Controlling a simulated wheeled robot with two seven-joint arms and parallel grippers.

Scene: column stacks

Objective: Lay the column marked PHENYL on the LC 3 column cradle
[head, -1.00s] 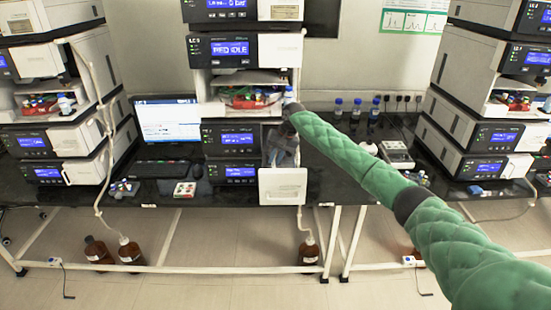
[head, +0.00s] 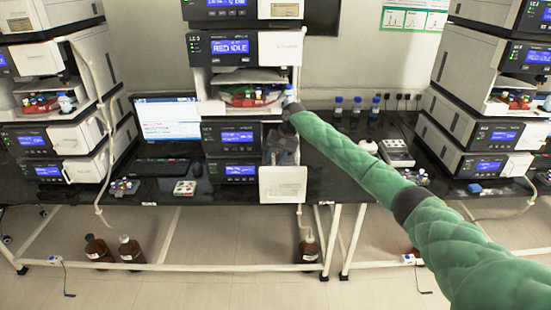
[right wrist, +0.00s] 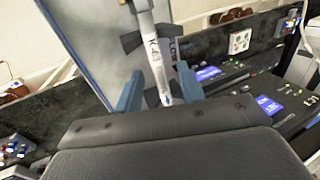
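My right gripper (right wrist: 160,72) is open, with a blue finger on each side of a slim white column (right wrist: 152,45) and a visible gap to it. The column has dark lettering, but I cannot read it fully. Dark clip-like pieces (right wrist: 131,41) of what appears to be the cradle flank the column, in front of a blue-grey panel (right wrist: 90,35). I cannot tell how firmly it sits in them. In the head view my right arm reaches the middle LC 3 stack (head: 278,47), above its dropped white door (head: 283,186). My left gripper is not in view.
Similar stacks stand at left (head: 75,80) and right (head: 480,95). A monitor (head: 167,118) and a small white vial card (head: 185,188) are left of the middle stack. Blue-capped bottles (head: 355,108) stand behind my arm. Brown bottles (head: 130,252) are on the floor.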

